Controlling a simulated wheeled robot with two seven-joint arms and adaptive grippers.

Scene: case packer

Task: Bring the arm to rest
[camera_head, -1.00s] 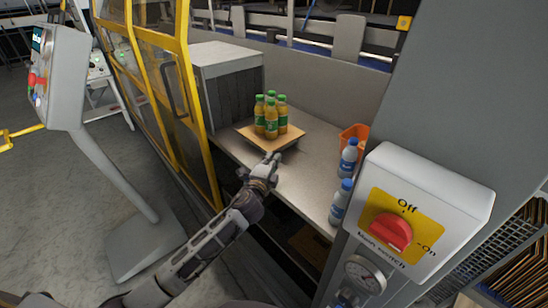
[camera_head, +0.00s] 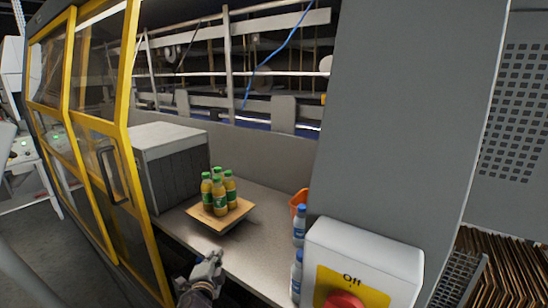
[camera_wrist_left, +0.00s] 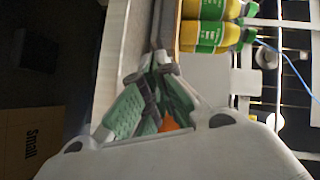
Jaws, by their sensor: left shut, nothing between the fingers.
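My left gripper (camera_head: 208,268) is low in the head view, at the front edge of the grey counter (camera_head: 262,262). It is shut and empty. In the left wrist view its green-padded fingers (camera_wrist_left: 158,68) meet at the tips. Several orange juice bottles with green caps (camera_head: 219,197) stand upright on a light wooden board (camera_head: 236,214) on the counter, beyond the gripper and apart from it. Two of the bottles also show in the left wrist view (camera_wrist_left: 208,36). My right gripper is not in view.
A grey box (camera_head: 172,178) stands left of the board, beside the yellow-framed door (camera_head: 134,190). A white switch box (camera_head: 362,258) with a red knob is at lower right. A grey pillar (camera_head: 418,120) rises behind it.

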